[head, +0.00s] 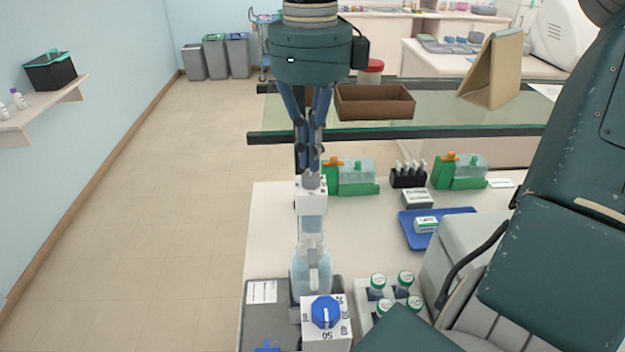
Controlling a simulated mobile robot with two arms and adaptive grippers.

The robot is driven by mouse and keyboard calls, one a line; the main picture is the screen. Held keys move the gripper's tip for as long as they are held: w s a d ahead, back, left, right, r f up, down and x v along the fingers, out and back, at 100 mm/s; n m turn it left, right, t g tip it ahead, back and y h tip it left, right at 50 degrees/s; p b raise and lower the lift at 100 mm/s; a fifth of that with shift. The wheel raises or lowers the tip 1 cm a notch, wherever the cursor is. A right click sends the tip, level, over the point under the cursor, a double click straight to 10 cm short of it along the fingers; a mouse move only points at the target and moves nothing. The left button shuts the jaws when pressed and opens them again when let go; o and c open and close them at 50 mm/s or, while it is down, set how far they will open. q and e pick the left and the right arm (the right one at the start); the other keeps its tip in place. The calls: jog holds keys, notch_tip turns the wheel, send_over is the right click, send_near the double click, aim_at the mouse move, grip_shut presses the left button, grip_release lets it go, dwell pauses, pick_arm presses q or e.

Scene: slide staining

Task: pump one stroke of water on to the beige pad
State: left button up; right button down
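A dispenser with a white block-shaped head (311,201) and a clear bottle (311,272) of pale blue liquid stands upright at the table's left side. My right gripper (311,168) points straight down over it, its fingers close together. The fingertips are at the grey top of the dispenser's plunger (312,181); I cannot tell whether they touch it. A white block with a blue dial (325,313), marked in ml, is in front of the bottle. I cannot make out the beige pad for certain. My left gripper is not in view.
Several green-capped bottles (405,278) stand in a rack right of the dispenser. Behind are green holders with clear containers (352,173), a black rack of small bottles (408,178) and a blue tray (450,213). A glass-topped bench (400,137) lies beyond.

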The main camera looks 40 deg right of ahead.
notch_tip(320, 180, up, 5)
jog(key=p, duration=0.4)
dwell(0.4)
